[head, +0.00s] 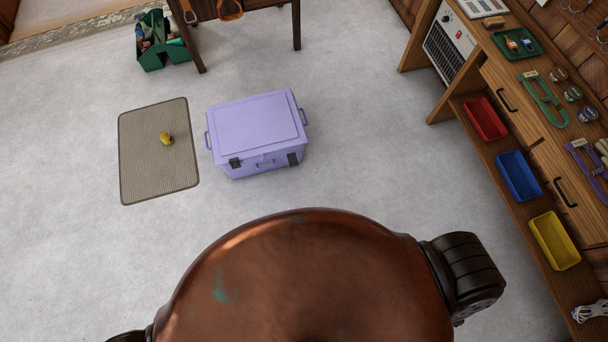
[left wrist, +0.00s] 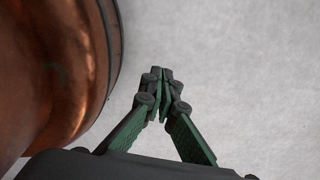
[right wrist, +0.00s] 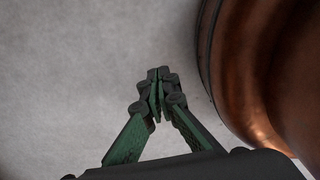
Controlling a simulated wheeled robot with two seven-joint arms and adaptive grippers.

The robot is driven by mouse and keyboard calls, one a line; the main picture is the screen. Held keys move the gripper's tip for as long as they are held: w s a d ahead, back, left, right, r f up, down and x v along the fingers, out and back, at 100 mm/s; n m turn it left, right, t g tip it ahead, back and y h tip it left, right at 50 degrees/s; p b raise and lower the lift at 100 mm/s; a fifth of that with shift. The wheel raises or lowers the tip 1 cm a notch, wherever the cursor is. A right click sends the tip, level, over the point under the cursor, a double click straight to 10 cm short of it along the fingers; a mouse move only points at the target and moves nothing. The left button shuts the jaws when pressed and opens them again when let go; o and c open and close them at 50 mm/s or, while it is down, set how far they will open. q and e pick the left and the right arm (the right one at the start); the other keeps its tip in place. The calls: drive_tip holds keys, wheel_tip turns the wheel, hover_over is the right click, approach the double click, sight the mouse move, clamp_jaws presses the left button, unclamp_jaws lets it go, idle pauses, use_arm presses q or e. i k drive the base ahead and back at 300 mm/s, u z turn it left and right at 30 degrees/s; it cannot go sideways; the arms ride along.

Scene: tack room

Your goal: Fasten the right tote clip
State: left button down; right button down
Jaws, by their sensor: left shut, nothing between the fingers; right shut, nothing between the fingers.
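The lavender tote (head: 256,130) stands on the floor ahead of my base, with its lid on and a handle on each side. On its front face, a dark clip (head: 293,159) sits near the right end and another dark clip (head: 236,163) near the left. They are too small to tell whether either is fastened. My left gripper (left wrist: 162,72) is shut and empty, beside my copper-coloured body. My right gripper (right wrist: 158,74) is shut and empty on the other side. Neither gripper shows in the head view, and both are away from the tote.
A ribbed mat (head: 150,185) with a small yellow object (head: 166,138) lies left of the tote. A green caddy (head: 178,53) and a wooden table stand behind. A wooden bench with red (head: 486,119), blue (head: 519,176) and yellow bins (head: 554,240) runs along the right. The floor around the tote's front and right is clear.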

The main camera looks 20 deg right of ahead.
sight(294, 162)
drive_tip(key=z, duration=0.85)
drive_tip(key=i, duration=1.3)
drive_tip(key=u, duration=0.3)
